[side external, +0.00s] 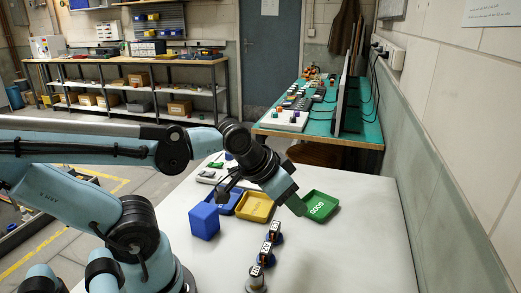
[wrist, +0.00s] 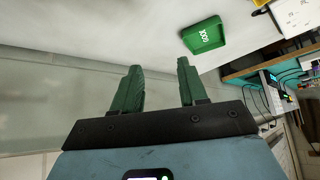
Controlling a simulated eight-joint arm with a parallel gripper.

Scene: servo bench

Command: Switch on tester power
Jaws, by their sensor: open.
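My gripper (side external: 297,206) is above the white bench, beside the left edge of the green tray lettered GOOD (side external: 320,207). In the wrist view my gripper (wrist: 156,78) has two green fingers spread apart with nothing between them. The green tray (wrist: 205,36) shows beyond the fingers, up and to the right. A small white device with a green part (side external: 208,176) lies at the bench's back left, behind the blue box; it may be the tester. Its power switch is too small to make out, and the wrist view does not show it.
A yellow tray (side external: 255,207), a blue tray (side external: 226,203) and a blue box (side external: 204,221) stand left of my gripper. A row of small servos (side external: 268,243) stands in front. The white bench (side external: 360,245) is clear at right. A wall borders the right side.

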